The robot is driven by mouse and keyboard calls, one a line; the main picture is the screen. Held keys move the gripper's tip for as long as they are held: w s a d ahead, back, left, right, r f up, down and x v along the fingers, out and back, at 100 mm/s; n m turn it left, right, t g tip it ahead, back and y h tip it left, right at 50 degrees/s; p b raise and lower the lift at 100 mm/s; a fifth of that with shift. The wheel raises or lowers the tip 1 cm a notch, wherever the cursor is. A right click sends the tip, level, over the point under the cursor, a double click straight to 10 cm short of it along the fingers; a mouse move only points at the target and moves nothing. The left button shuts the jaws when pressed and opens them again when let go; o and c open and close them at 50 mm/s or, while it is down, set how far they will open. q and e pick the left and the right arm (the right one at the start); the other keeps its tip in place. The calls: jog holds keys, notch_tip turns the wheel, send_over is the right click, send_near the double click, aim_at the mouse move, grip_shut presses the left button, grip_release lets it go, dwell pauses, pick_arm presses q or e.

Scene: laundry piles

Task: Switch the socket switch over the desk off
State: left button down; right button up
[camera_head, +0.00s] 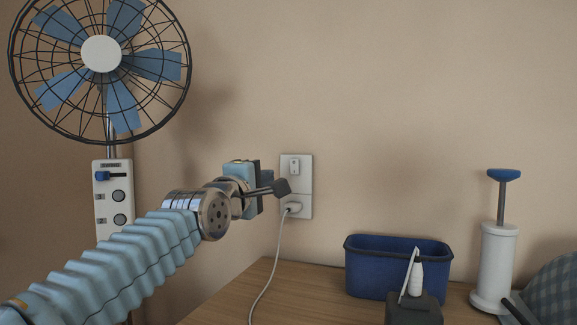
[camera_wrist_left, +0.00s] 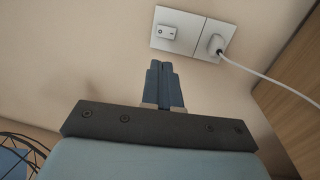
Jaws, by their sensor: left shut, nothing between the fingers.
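The white socket plate (camera_head: 304,186) is on the wall above the desk. Its upper half carries a small switch (camera_head: 295,167), and its lower half holds a white plug (camera_head: 293,209) with a cable. In the left wrist view the switch (camera_wrist_left: 168,32) is near the top, with the plug (camera_wrist_left: 216,44) to its right. My left gripper (camera_head: 283,187) is shut and empty, just left of the plate in the head view. Its fingertips (camera_wrist_left: 162,64) point at the plate a little short of the switch; contact cannot be told. My right gripper is not in view.
The wooden desk (camera_head: 240,296) lies below the socket. On it are a blue bin (camera_head: 365,272), a dark stand with a white item (camera_head: 414,308) and a white pump-like cylinder (camera_head: 497,262). A fan (camera_head: 101,54) stands at left. The cable (camera_head: 268,268) hangs onto the desk.

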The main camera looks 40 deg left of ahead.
aim_at(292, 161)
pick_arm(q)
jog(key=p+x, duration=0.3)
jog(key=x, duration=1)
jog(key=shift+w, duration=0.2)
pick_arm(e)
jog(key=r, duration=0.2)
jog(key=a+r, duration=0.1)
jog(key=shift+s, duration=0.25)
pick_arm(q)
jog(key=r+p, duration=0.1)
jog(key=p, duration=0.1)
jog(key=g+p, duration=0.1)
jog(key=p, duration=0.1)
jog(key=shift+w+a+r+p, duration=0.1)
jog(key=shift+w+r+p, duration=0.15)
jog(key=shift+r+p, duration=0.15)
jog(key=shift+f+b, duration=0.45)
jog(key=shift+b, duration=0.15)
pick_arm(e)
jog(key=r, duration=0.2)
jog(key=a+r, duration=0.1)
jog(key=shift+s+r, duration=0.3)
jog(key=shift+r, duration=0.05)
pick_arm(q)
jog(key=shift+s, duration=0.1)
